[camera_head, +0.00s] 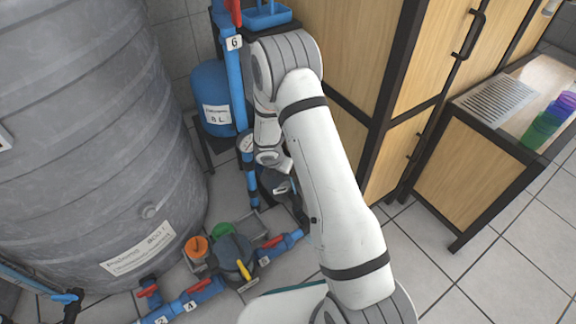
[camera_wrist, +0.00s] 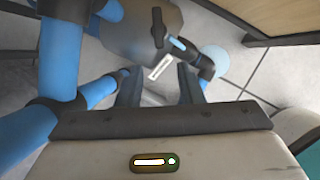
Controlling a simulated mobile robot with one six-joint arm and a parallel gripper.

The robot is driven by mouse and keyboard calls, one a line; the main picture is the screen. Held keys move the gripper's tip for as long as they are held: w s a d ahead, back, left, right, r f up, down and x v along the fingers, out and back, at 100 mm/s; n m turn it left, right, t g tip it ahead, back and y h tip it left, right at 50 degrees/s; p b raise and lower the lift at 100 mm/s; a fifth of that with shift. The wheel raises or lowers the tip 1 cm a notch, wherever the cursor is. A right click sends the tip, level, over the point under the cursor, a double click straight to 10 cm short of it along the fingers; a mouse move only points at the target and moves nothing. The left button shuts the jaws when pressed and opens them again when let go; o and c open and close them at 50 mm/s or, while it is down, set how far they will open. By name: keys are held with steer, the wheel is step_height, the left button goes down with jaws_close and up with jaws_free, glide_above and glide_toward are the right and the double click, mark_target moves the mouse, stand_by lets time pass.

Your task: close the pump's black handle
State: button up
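In the wrist view a black handle (camera_wrist: 157,27) stands out on a grey-brown rounded body (camera_wrist: 135,38), probably the pump. A white label (camera_wrist: 160,68) shows just below it. My gripper (camera_wrist: 159,85) is open, with its two dark fingers apart and nothing visibly held between them. The handle lies beyond the fingertips in the picture, apart from them. In the head view my gripper (camera_head: 284,188) reaches down beside the blue vertical pipe, over a dark object. My arm hides much of that spot, and the black handle cannot be made out there.
Blue pipes (camera_wrist: 62,60) run close along the left of the wrist view. A black elbow (camera_wrist: 203,66) sits right of the handle. The head view shows a large grey tank (camera_head: 90,120), a blue vessel (camera_head: 212,95), floor valves with red handles (camera_head: 198,286) and a wooden cabinet (camera_head: 340,45).

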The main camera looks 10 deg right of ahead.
steer(key=w+d, duration=0.2)
steer(key=w, duration=0.1)
steer(key=shift+d, duration=0.15)
steer(key=b+x, duration=0.2)
steer(key=x, duration=0.3)
steer(key=shift+c, duration=0.4)
jaws_close()
